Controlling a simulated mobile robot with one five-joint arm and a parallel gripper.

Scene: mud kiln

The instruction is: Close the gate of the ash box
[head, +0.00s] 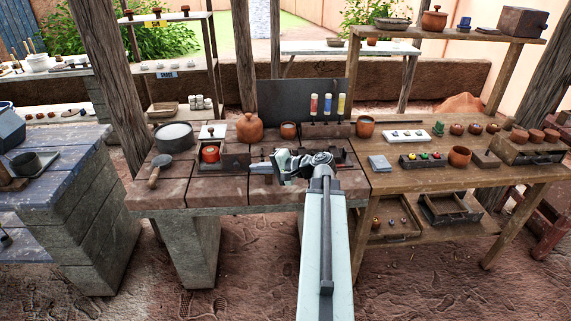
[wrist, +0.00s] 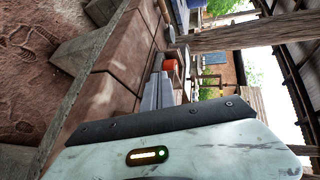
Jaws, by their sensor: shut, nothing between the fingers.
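A small brown box (head: 236,161) stands on the brick-topped bench, left of my gripper. It holds a red round thing (head: 210,153) and has a pale slab with a dark knob (head: 212,131) at its top. This may be the ash box; I cannot make out its gate or how far it stands open. My gripper (head: 257,168) is shut and empty, pointing left just to the right of the box. In the wrist view its fingers (wrist: 157,92) point toward the red thing (wrist: 174,66). Whether they touch the box cannot be told. My arm hides part of the bench behind it.
A clay jar (head: 249,128), a small clay pot (head: 289,131) and a rack of colored tubes (head: 328,105) stand behind. A white-filled bowl (head: 174,136) and a dark scoop (head: 158,168) lie left. A wooden table (head: 400,184) with small items adjoins right. The bench's front strip is clear.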

